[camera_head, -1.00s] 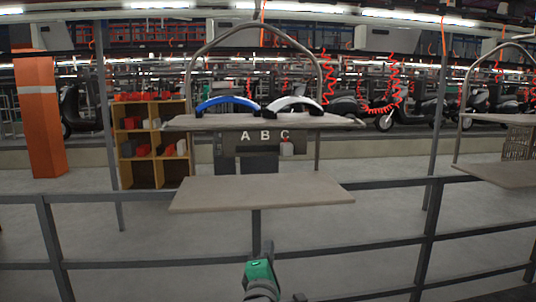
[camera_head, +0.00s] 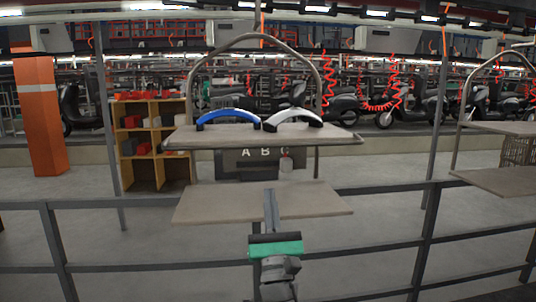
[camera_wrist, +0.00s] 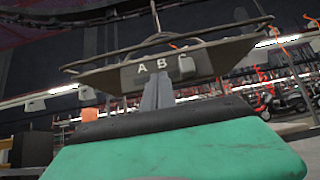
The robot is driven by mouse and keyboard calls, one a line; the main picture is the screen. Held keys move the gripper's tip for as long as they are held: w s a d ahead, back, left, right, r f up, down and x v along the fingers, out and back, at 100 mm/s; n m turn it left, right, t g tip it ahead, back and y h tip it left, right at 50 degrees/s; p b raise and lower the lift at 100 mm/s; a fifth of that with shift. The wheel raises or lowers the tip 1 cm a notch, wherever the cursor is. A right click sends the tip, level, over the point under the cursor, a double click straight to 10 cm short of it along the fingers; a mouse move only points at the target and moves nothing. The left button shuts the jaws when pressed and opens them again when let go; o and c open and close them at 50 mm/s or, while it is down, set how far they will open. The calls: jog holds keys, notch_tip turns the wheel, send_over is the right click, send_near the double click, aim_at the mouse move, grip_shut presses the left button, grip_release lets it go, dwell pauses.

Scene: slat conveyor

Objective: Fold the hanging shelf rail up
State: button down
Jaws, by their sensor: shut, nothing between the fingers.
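The hanging shelf (camera_head: 230,138) is grey-brown, hung from a curved tube frame (camera_head: 318,85), and holds a blue and a white arched part. Its rail is hard to tell from the front edge in the head view; in the wrist view a thin dark rail (camera_wrist: 105,55) runs along the shelf, seen from below. A panel lettered A B C (camera_head: 235,165) hangs under the shelf, above a lower board (camera_head: 225,205). My gripper (camera_head: 270,192) is shut and empty, pointing up, in front of the lower board in the picture. Its fingers (camera_wrist: 158,82) overlap the lettered panel in the wrist view; contact cannot be told.
A dark metal railing (camera_head: 130,265) runs across the front, behind my arm in the picture. A second hanging shelf (camera_head: 500,128) stands at the right. A wooden rack (camera_head: 158,172), an orange pillar (camera_head: 38,115) and scooters are farther back. The floor between is clear.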

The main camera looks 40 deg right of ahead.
jog(key=w+r+p, duration=0.1)
jog(key=r+p, duration=0.1)
jog(key=w+d+r+p, duration=0.1)
jog(key=r+p, duration=0.1)
jog(key=r, duration=0.1)
jog(key=w+d+r+p, duration=0.1)
jog(key=r+p, duration=0.1)
jog(key=r, duration=0.1)
jog(key=shift+w+d, duration=0.2)
jog(key=shift+p, duration=0.4)
jog(key=shift+r+p, duration=0.25)
jog(key=shift+p, duration=0.95)
